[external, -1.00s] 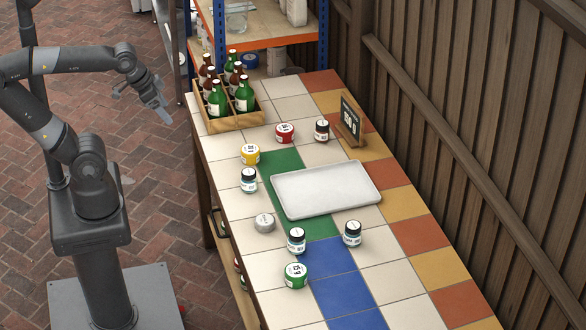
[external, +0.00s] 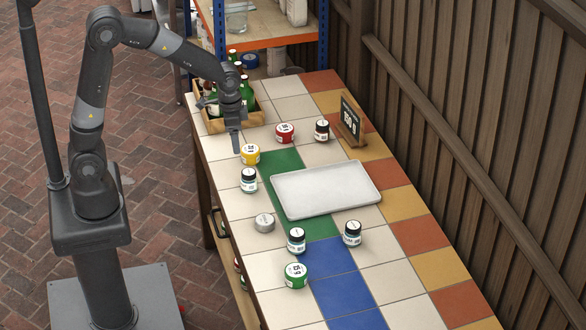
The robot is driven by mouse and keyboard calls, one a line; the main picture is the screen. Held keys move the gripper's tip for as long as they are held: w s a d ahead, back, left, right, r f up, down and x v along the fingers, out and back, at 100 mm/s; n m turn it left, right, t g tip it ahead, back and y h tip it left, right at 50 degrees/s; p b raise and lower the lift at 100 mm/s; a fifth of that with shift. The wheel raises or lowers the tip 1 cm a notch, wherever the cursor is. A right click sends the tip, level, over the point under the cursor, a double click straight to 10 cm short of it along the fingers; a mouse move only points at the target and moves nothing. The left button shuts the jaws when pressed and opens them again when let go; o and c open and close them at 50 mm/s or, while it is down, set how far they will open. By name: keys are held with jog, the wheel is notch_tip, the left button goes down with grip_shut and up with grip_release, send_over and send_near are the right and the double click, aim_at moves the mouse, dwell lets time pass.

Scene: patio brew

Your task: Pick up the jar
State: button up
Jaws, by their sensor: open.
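Several small jars stand on the tiled table. A jar with a dark lid (external: 249,181) stands near the left edge, and another dark-lidded jar (external: 296,241) stands below the tray. A third (external: 352,233) is to its right, and a brown jar (external: 322,130) stands by the sign. The frames do not show which jar is meant. My gripper (external: 236,145) is open and empty, pointing down over the table's left side, just above and left of a yellow tin (external: 250,155). My arm hides part of the bottle crate.
A white tray (external: 325,177) lies mid-table. Also on the table are a red tin (external: 285,133), a green tin (external: 295,275), a silver tin (external: 264,223), a price sign (external: 351,120) and a wooden crate (external: 222,126) of bottles. A wooden fence (external: 480,120) borders the right.

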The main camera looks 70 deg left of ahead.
send_over(249, 171)
jog(key=s, duration=0.1)
jog(key=shift+g, duration=0.4)
notch_tip(249, 171, down, 6)
jog(key=shift+d+r, duration=0.15)
jog(key=shift+r, duration=0.05)
notch_tip(249, 171, down, 5)
jog(key=shift+f, duration=0.2)
jog(key=shift+w+f, duration=0.15)
jog(key=shift+f, duration=0.75)
jog(key=shift+w+f, duration=0.2)
jog(key=shift+f, duration=0.75)
jog(key=shift+w+f, duration=0.15)
jog(key=shift+f, duration=0.75)
jog(key=shift+c, duration=0.3)
jog(key=c, duration=1.1)
